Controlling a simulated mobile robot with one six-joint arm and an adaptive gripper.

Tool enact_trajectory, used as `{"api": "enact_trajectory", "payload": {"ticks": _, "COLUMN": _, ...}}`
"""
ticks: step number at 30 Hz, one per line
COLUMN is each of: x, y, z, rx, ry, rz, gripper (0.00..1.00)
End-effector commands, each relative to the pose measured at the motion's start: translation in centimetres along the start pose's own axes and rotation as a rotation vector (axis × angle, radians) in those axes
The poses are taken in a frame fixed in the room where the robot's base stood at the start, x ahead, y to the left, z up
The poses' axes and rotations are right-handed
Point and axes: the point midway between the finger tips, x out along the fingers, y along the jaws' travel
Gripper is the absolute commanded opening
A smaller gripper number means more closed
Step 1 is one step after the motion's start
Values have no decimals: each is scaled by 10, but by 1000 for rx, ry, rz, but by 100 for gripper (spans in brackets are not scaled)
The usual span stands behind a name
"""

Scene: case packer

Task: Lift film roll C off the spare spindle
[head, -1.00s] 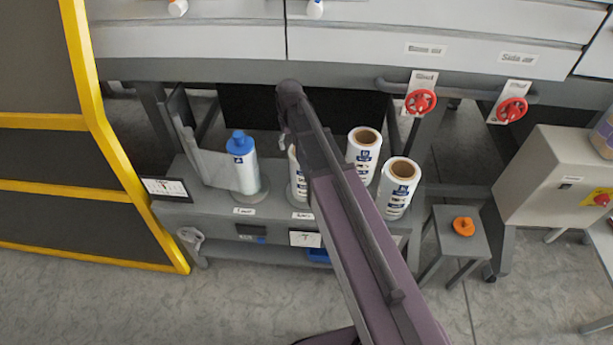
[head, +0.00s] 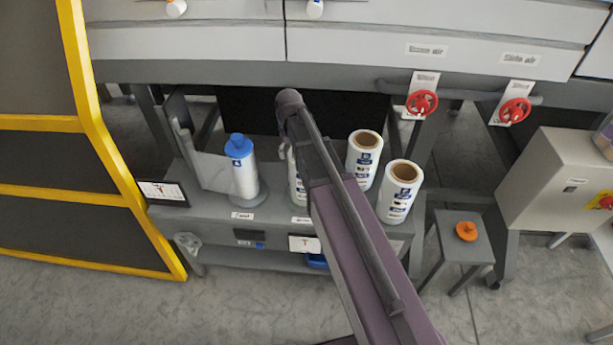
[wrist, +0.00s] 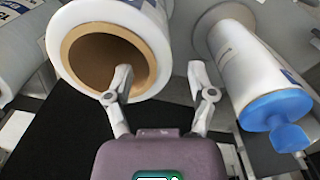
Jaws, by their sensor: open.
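A white film roll with an open brown core (wrist: 108,60), which I take to be film roll C, stands on the second spindle. In the head view the same roll (head: 297,178) is mostly hidden behind my arm. My gripper (wrist: 160,77) is open in the wrist view. Its left finger appears over the core opening; its right finger is in the gap between this roll and the blue-capped roll (wrist: 245,60). I cannot tell whether either finger touches. The spindle under the roll is hidden, and my gripper is hidden in the head view.
The blue-capped roll (head: 244,176) stands to the left, with film running off it. Two more rolls (head: 364,160) (head: 399,195) stand to the right on the grey bench. A stool with an orange knob (head: 466,231) and red valve wheels (head: 422,103) are further right.

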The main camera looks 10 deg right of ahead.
Motion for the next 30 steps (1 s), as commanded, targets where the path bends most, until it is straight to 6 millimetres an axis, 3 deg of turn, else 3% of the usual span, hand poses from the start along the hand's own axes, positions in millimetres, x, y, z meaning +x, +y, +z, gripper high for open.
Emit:
{"api": "enact_trajectory", "payload": {"ticks": 18, "x": 46, "y": -2, "z": 0, "rx": -1, "ry": 0, "rz": 0, "gripper": 71}}
{"api": "enact_trajectory", "payload": {"ticks": 30, "x": 49, "y": -2, "z": 0, "rx": -1, "ry": 0, "rz": 0, "gripper": 71}}
